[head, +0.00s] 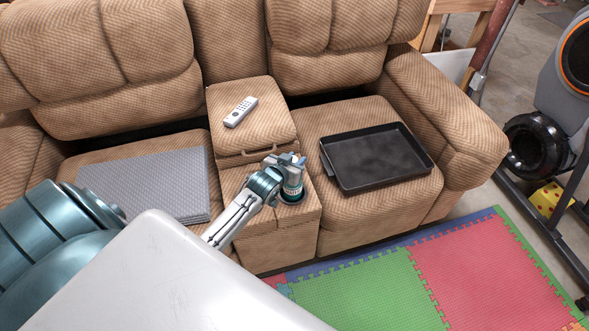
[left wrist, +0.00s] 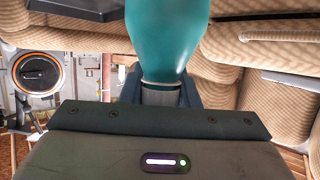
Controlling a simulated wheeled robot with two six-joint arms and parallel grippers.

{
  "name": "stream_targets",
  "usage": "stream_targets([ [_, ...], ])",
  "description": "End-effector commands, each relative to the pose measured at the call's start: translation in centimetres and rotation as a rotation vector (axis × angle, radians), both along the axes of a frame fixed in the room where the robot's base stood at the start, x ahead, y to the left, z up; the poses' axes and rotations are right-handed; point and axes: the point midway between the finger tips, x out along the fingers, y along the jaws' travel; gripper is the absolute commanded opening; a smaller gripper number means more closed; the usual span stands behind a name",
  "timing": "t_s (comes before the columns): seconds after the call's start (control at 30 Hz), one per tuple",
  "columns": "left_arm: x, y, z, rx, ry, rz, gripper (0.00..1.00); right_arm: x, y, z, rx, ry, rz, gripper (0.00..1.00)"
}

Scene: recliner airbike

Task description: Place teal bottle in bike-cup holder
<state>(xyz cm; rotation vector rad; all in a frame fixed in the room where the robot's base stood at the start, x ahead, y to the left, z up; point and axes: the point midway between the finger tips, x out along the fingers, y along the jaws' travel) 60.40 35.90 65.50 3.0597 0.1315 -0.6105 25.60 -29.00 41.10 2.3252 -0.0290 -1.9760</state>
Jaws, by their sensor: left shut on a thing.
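My left gripper (head: 290,163) reaches over the sofa's middle console and is shut on the teal bottle (head: 293,182). In the left wrist view the teal bottle (left wrist: 165,35) fills the top middle, and the fingers (left wrist: 160,95) close on its narrow neck, below a pale ring. In the head view the bottle is mostly covered by the gripper and stands roughly upright at the console's round cup holder (head: 304,201). I cannot tell how deep it sits there. The exercise bike (head: 560,95) is partly in view at the right edge; its cup holder cannot be made out. My right gripper is not seen.
A remote (head: 240,111) lies on the console's raised padded top. A black tray (head: 375,157) lies on the right seat and a grey folded mat (head: 150,183) on the left seat. Foam floor tiles (head: 365,293) lie in front. Bare floor shows near the bike.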

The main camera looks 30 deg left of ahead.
Motion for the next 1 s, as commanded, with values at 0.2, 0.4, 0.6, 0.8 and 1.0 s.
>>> stream_targets([
  [0.2, 0.0, 0.0, -2.1, 0.0, 0.001, 0.0, 0.0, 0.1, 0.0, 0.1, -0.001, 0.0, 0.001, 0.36],
  [0.4, 0.0, 0.0, -4.0, 0.002, -0.002, -0.002, 0.0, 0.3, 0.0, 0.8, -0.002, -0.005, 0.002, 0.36],
  [0.6, 0.0, 0.0, -4.0, 0.002, -0.002, -0.002, 0.0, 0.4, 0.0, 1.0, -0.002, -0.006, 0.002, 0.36],
  [0.8, 0.0, 0.0, -4.3, 0.002, -0.001, -0.001, 0.46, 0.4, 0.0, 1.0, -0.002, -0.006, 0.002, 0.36],
  [1.0, 0.0, 0.0, -4.2, 0.002, 0.0, -0.001, 0.5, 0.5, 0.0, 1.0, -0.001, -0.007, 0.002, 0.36],
])
